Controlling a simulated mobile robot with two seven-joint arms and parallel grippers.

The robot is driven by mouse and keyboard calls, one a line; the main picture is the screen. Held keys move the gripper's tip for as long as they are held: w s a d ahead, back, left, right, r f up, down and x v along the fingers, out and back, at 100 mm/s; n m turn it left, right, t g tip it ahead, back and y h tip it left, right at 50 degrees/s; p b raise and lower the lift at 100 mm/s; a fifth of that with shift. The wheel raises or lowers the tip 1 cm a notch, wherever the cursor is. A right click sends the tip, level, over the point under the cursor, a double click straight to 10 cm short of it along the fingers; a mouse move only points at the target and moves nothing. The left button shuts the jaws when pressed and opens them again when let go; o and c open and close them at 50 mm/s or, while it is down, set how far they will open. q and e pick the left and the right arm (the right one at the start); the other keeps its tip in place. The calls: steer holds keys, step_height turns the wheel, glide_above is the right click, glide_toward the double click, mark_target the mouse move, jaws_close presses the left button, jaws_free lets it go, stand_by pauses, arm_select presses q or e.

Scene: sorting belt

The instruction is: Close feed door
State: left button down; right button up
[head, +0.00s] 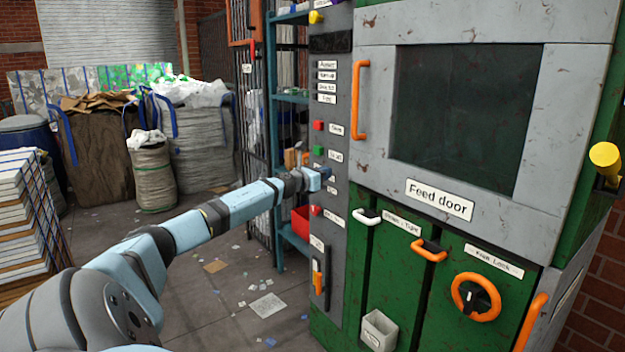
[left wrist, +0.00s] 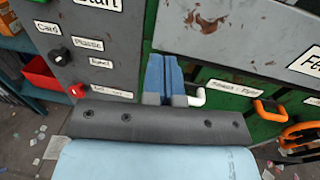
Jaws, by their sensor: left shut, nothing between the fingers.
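The feed door (head: 372,150) is a large scuffed grey panel with a dark window, an orange bar handle (head: 360,100) on its left side and a "Feed door" label (head: 440,199) below. It looks roughly flush with the machine front; I cannot tell whether it is latched. My left gripper (head: 326,175) is in front of the grey button panel, left of and below the door handle. In the left wrist view its blue fingers (left wrist: 164,75) are shut together and empty, near the grey panel's lower edge. My right gripper is out of view.
Below the door are a white handle (head: 367,217), an orange handle (head: 429,250) and an orange wheel (head: 475,297). A red bin (head: 300,222) sits on the shelf behind my gripper. Bulk bags (head: 193,130) stand at the back left. Scraps litter the floor.

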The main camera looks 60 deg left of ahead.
arm_select(q)
steer(key=shift+s+b, duration=0.3)
steer(key=shift+s, duration=2.05)
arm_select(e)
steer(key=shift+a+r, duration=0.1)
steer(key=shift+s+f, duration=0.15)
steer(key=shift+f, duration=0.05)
